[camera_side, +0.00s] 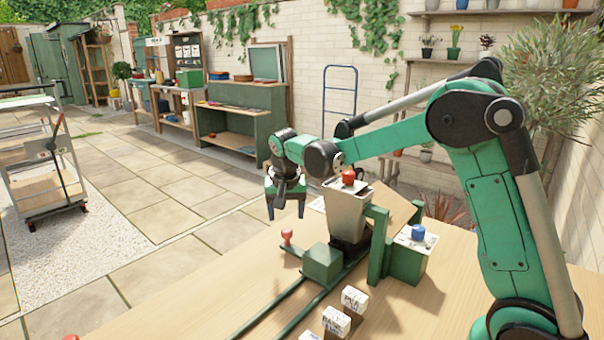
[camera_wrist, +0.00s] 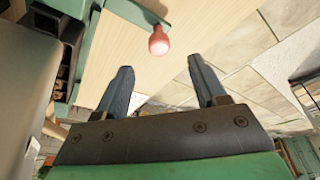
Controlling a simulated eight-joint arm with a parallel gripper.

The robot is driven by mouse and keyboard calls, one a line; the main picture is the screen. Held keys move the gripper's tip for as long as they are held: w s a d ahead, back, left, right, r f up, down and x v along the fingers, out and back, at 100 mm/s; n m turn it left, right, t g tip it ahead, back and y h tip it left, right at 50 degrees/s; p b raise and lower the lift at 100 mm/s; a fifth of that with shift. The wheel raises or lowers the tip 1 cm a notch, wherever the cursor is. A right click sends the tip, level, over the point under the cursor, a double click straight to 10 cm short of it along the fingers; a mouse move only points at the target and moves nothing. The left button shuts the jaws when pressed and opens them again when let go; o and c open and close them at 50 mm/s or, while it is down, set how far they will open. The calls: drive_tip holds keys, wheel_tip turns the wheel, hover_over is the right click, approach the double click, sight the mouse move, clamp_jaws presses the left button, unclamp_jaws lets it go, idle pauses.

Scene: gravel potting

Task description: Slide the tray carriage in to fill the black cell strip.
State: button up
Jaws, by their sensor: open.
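My gripper (camera_side: 285,215) hangs open and empty above the bench, left of the grey hopper (camera_side: 346,212). In the wrist view its two fingers (camera_wrist: 162,82) are spread, with a red knob (camera_wrist: 158,41) beyond the tips and roughly between them. The knob shows in the side view (camera_side: 287,237), below the gripper and apart from it, beside the green rails (camera_side: 290,302). It appears joined to a green bar of the carriage (camera_wrist: 91,42). Black cell-like edges, perhaps the cell strip (camera_wrist: 68,45), show at the wrist view's left.
A green block (camera_side: 322,265) sits at the rails before the hopper. Another red knob (camera_side: 348,177) tops the hopper. A green box with a blue knob (camera_side: 417,233) stands to its right. White lettered blocks (camera_side: 354,299) lie in front. The bench's left part is mostly clear.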

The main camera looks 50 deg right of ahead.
sight(287, 229)
drive_tip(key=shift+s+a+f+t+h, duration=0.15)
drive_tip(key=shift+s+f+t+h, duration=0.15)
drive_tip(key=shift+t, duration=0.1)
drive_tip(key=shift+x, duration=2.5)
clamp_jaws()
